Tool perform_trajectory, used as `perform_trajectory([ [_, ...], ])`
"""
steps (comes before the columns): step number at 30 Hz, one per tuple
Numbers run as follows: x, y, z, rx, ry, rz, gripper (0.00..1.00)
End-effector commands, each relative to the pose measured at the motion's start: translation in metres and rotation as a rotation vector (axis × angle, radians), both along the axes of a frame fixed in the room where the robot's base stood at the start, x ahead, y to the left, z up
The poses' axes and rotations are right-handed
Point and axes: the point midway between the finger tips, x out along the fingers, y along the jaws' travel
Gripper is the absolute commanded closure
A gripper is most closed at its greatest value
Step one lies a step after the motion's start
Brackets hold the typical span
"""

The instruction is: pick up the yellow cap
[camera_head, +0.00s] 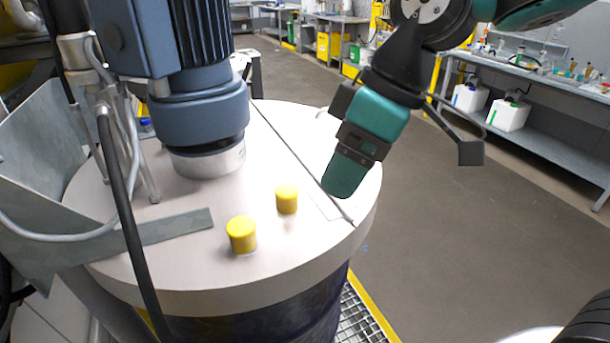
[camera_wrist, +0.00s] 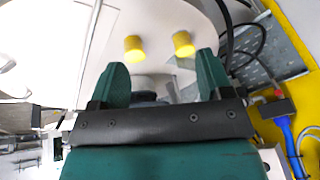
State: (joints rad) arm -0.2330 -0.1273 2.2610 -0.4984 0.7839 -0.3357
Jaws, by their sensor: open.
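Two yellow caps stand on the round pale drum lid (camera_head: 300,140). The nearer cap (camera_head: 242,234) is toward the lid's front edge, and the other cap (camera_head: 287,199) is a little behind it to the right. My gripper (camera_head: 343,180) is above the right part of the lid, right of both caps and apart from them. In the wrist view both caps show beyond the fingers, one cap (camera_wrist: 134,48) at the left finger's tip and one cap (camera_wrist: 183,44) nearer the right finger. My gripper (camera_wrist: 160,75) is open with nothing between its fingers.
A blue-grey motor (camera_head: 205,90) stands on the lid behind the caps. A grey metal bracket (camera_head: 150,230) and a black cable (camera_head: 125,200) are to their left. A workbench (camera_head: 550,85) with bottles stands at the back right. The floor (camera_head: 470,240) right of the drum is clear.

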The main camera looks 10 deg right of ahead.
Motion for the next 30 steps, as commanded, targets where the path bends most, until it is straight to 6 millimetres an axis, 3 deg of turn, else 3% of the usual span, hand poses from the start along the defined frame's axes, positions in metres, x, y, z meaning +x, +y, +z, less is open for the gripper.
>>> perform_trajectory([
  [1, 0.023, 0.002, 0.025, -0.005, -0.04, 0.066, 0.28],
  [3, 0.047, 0.003, 0.04, -0.013, -0.093, 0.149, 0.28],
  [7, 0.072, 0.006, 0.05, -0.025, -0.147, 0.242, 0.28],
  [11, 0.076, 0.013, 0.032, -0.028, -0.153, 0.261, 0.28],
  [21, 0.085, 0.039, -0.038, -0.029, -0.152, 0.256, 0.28],
  [30, 0.089, 0.047, -0.063, -0.028, -0.155, 0.253, 0.28],
])
